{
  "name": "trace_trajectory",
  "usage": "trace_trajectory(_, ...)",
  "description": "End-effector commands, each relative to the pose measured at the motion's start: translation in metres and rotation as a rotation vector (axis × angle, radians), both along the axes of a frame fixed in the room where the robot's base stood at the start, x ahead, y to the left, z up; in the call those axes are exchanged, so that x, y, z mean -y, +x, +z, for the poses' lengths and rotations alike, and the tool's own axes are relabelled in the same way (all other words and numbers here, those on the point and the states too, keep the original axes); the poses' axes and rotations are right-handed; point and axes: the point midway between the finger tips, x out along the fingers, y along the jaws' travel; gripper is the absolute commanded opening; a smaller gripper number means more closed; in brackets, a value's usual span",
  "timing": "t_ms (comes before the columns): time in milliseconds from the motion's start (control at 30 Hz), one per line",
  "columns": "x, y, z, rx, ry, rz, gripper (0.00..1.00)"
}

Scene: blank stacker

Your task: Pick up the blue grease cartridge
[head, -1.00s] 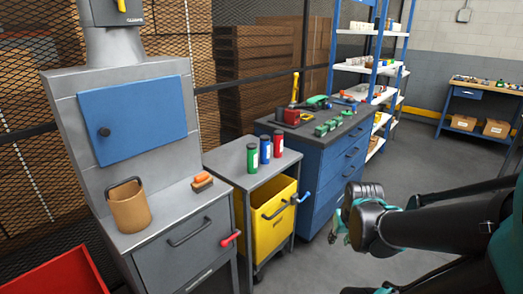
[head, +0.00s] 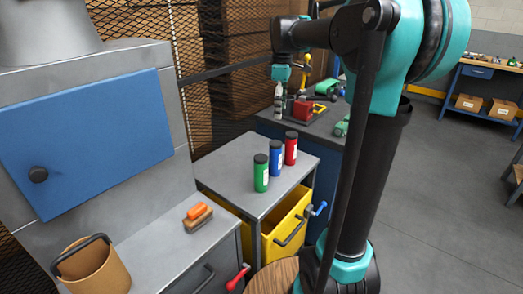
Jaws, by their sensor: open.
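The blue grease cartridge (head: 276,160) stands upright with a black cap on the grey top of a small cart (head: 231,165). It is in a row between a green cartridge (head: 261,174) at the front left and a red cartridge (head: 291,149) at the back right, with small gaps. My gripper (head: 278,112) points down on the far side of the row, higher in the picture than the blue cartridge and apart from it. It is open, and I see nothing in it; its fingers are small and seen edge-on.
A yellow drawer (head: 284,232) stands out under the cart top. A grey workstation at left holds an orange-topped brush (head: 198,215) and a brown bucket (head: 93,269). A blue cabinet behind carries a red tool (head: 302,108). My arm covers the centre right.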

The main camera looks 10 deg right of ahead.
Motion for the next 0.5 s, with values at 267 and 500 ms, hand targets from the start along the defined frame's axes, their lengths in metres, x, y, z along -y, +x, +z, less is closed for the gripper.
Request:
trace_trajectory(267, -0.001, 0.003, -0.021, -0.009, -0.001, 0.031, 0.68)
trace_trajectory(500, -0.001, 0.003, -0.069, -0.009, 0.000, 0.029, 0.68)
